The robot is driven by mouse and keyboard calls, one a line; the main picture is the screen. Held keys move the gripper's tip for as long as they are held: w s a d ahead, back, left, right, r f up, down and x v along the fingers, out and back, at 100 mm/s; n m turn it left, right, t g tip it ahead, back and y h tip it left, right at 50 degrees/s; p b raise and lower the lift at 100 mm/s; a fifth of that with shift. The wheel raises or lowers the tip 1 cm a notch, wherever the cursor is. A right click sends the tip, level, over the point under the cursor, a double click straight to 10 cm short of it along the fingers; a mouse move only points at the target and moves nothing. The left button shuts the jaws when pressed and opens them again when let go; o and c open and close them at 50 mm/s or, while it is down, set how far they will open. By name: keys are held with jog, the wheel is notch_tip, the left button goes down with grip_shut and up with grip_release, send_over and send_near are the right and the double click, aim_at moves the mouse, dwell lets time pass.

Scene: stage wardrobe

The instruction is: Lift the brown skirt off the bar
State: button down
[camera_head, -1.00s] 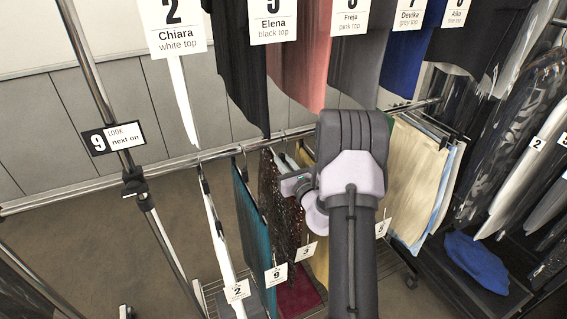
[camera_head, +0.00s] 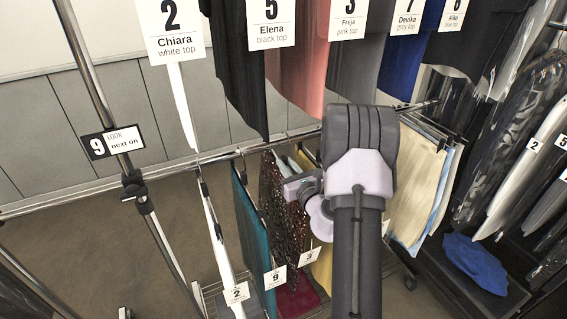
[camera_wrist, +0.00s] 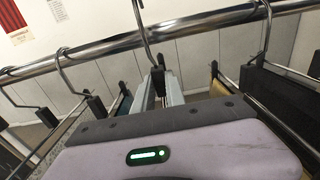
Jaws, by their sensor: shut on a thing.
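The brown sequinned skirt (camera_head: 277,212) hangs upright below the clothes bar (camera_head: 225,152), between a teal garment (camera_head: 252,235) and a yellow one. My gripper (camera_head: 290,168) is at its top, partly covered by my wrist in the head view. In the wrist view my gripper (camera_wrist: 160,88) is shut on the black hanger block (camera_wrist: 157,78) below a metal hook (camera_wrist: 140,22). That hook rises past the bar (camera_wrist: 110,44); its top is cut off, so I cannot tell whether it still touches the bar. The cloth is hidden in the wrist view.
Neighbouring hanger hooks stand close on the left (camera_wrist: 62,62) and right (camera_wrist: 267,28). A white garment (camera_head: 215,235) and cream garments (camera_head: 412,185) share the bar. Labelled tops hang just above. A dark rack with a blue cloth (camera_head: 475,264) stands at the right.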

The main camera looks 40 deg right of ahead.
jog(key=shift+b+v, duration=0.85)
jog(key=shift+v, duration=1.75)
